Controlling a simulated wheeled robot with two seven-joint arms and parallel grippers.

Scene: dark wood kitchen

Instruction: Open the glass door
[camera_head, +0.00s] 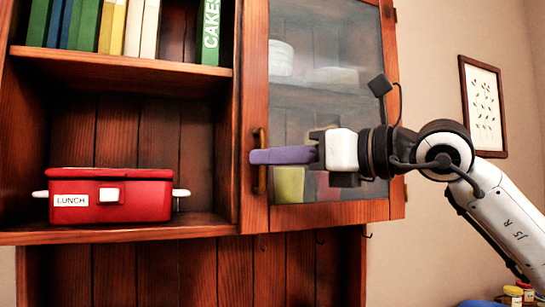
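The glass door (345,93) has a reddish wooden frame and sits on the right part of the wall cabinet. It looks closed, its left edge lying against the cabinet divider. Its dark vertical bar handle (261,137) is on the left frame post. My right gripper (256,157) comes in from the right, in front of the door. Its purple fingers point left and cross the handle at about mid-height. They overlap in this view, so I cannot tell whether they are shut on the handle or merely beside it. My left gripper is not in view.
A red lunch box (135,192) sits on the open lower shelf to the left. Several books (90,25) stand on the shelf above. Stacked dishes (281,57) show behind the glass. A framed picture (483,105) hangs on the right wall. Small jars (513,294) stand at bottom right.

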